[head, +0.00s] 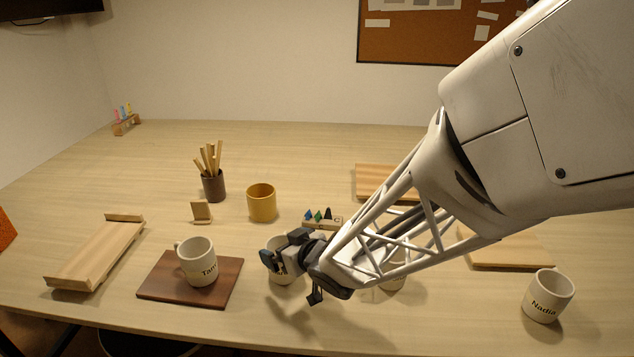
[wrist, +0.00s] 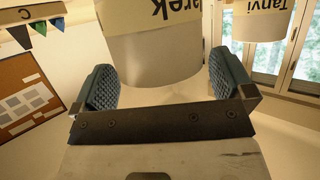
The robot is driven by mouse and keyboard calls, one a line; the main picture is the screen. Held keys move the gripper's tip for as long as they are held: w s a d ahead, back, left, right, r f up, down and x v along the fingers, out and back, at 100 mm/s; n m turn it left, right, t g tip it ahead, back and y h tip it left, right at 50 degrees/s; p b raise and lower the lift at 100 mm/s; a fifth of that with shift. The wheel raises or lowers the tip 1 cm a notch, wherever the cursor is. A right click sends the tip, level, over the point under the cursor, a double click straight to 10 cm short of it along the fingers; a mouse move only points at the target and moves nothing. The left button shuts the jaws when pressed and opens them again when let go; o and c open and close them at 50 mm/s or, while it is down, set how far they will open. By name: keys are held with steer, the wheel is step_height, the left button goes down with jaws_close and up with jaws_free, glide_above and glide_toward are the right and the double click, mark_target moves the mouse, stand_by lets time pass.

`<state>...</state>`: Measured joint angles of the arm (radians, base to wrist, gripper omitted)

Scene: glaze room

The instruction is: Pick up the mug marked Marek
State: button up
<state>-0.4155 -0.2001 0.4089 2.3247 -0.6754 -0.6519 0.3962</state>
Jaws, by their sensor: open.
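The Marek mug (wrist: 155,60) is cream with dark lettering. In the wrist view it appears upside down, its name partly cut off as "arek". My gripper (wrist: 165,85) is open, with one blue-grey ribbed finger on each side of the mug; I cannot tell whether either touches it. In the head view my gripper (head: 292,272) is low over the table and covers much of this mug (head: 280,278), including its name. The Tanvi mug (wrist: 258,25) shows beyond it in the wrist view; in the head view this mug (head: 197,265) stands to the left.
The Tanvi mug stands on a brown board (head: 160,291). The Nadia mug (head: 547,297) stands at right. Another pale mug (head: 393,283) is mostly hidden behind my arm. A mustard cup (head: 262,204), a brown pot of sticks (head: 213,187) and a wooden tray (head: 95,255) stand around.

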steer(key=shift+x, duration=0.75)
steer(key=c, duration=1.2)
